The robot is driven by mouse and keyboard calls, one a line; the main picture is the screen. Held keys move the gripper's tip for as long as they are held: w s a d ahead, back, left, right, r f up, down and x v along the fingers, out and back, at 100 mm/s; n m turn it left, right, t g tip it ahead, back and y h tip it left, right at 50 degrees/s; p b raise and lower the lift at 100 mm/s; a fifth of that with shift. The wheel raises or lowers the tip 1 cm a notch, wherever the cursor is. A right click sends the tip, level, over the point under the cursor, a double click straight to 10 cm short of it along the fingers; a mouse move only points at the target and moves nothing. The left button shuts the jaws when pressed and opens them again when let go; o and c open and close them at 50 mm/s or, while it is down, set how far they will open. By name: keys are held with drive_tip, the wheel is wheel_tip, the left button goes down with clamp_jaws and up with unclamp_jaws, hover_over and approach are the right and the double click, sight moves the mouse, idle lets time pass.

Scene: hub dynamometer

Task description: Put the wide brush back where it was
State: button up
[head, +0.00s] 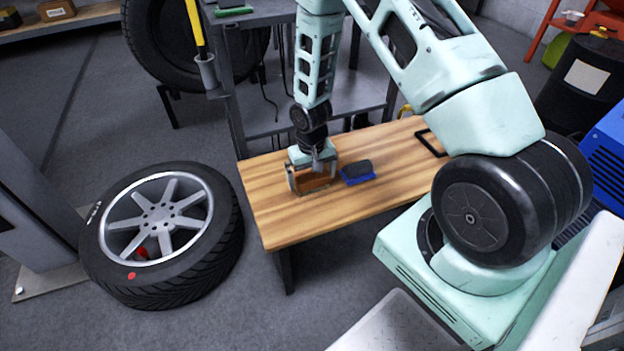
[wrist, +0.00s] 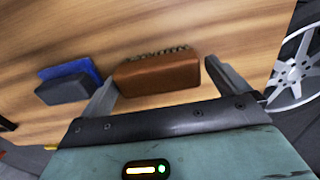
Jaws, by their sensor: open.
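A brown block with a row of short dark tufts along one edge, which looks like a wide brush (wrist: 158,74), lies on the wooden table. It also shows in the head view (head: 312,183), partly hidden by my gripper. My gripper (head: 313,180) is over it, pointing down at the table's left part. In the wrist view my gripper (wrist: 160,84) has its fingers apart, one on each side of the brown block, with gaps visible. I cannot tell whether the fingers touch it. A blue block with a dark grey top (head: 357,172) lies just right of it.
The wooden table (head: 275,222) has free room at its front and left. A black frame (head: 432,143) lies on its right part. A wheel with tyre (head: 160,232) lies on the floor to the left. A grey metal stand (head: 235,120) is behind the table.

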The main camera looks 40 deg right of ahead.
sight(310, 178)
wheel_tip(310, 178, up, 9)
drive_tip(key=shift+r+p, duration=0.1)
drive_tip(key=shift+p, duration=1)
drive_tip(key=s+a+r+n+y, duration=0.1)
drive_tip(key=s+a+r+n, duration=0.25)
drive_tip(key=a+r, duration=0.5)
drive_tip(key=s+a+r+n, duration=0.2)
drive_tip(key=s+a+r, duration=0.4)
drive_tip(key=a, duration=0.4)
drive_tip(key=s+a+r+n, duration=0.2)
drive_tip(key=s+a+r, duration=0.1)
drive_tip(key=s, duration=0.4)
drive_tip(key=s+a+r+n, duration=0.2)
drive_tip(key=s+r+n, duration=0.1)
drive_tip(key=s, duration=0.4)
drive_tip(key=shift+s+a+r, duration=0.3)
drive_tip(key=shift+a+r, duration=0.1)
drive_tip(key=shift+r, duration=0.5)
drive_tip(key=shift+r, duration=0.15)
